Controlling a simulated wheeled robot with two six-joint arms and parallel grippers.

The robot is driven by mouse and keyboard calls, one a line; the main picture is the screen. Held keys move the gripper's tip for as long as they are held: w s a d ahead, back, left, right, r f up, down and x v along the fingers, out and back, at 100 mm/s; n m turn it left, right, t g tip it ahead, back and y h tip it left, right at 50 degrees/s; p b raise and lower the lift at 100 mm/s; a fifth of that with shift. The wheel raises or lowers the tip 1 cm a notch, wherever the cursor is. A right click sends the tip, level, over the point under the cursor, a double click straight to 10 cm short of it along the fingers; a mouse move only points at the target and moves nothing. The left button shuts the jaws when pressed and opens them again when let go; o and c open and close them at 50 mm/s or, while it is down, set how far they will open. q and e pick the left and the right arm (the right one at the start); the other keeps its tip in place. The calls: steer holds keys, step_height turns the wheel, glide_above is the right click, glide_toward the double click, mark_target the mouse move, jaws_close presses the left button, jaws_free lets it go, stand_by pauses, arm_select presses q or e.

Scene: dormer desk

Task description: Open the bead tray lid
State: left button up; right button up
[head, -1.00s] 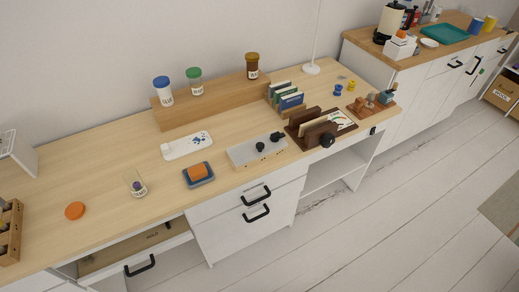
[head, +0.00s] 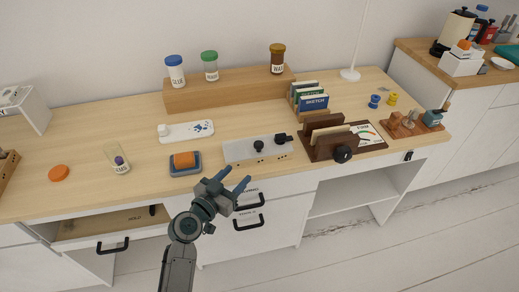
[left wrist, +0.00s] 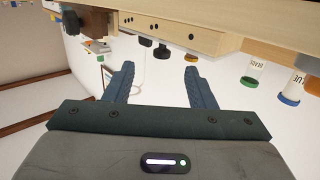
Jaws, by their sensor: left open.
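A flat white tray (head: 188,131) with blue bead-like marks on top and a white knob at its left end lies on the desk, in front of the wooden riser. It looks like the bead tray, and its top looks closed. My left gripper (head: 235,180) is open and empty in front of the desk's front edge, to the right of and nearer than the tray. Its two fingers also show apart in the left wrist view (left wrist: 160,72), with nothing between them. I cannot make out the tray there. My right gripper is not in view.
A grey box (head: 240,151) with two black knobs stands behind my gripper. A blue dish with an orange block (head: 184,160) stands left of it. A clear jar (head: 119,161) and an orange disc (head: 59,173) lie further left. A drawer (head: 110,225) is partly open below.

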mark_target(256, 147)
arm_select(q)
steer(key=shift+t, duration=0.4)
steer(key=x, duration=0.4)
steer(key=r+p+x, duration=0.1)
steer(key=x, duration=0.3)
steer(key=p+x, duration=0.1)
steer(key=x, duration=0.2)
steer(key=shift+w+d+r, duration=0.1)
steer(key=shift+w+r, duration=0.3)
steer(key=shift+w, duration=0.05)
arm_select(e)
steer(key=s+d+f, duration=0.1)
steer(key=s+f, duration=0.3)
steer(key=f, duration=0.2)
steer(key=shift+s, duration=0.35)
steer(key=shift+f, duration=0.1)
arm_select(q)
jaws_close()
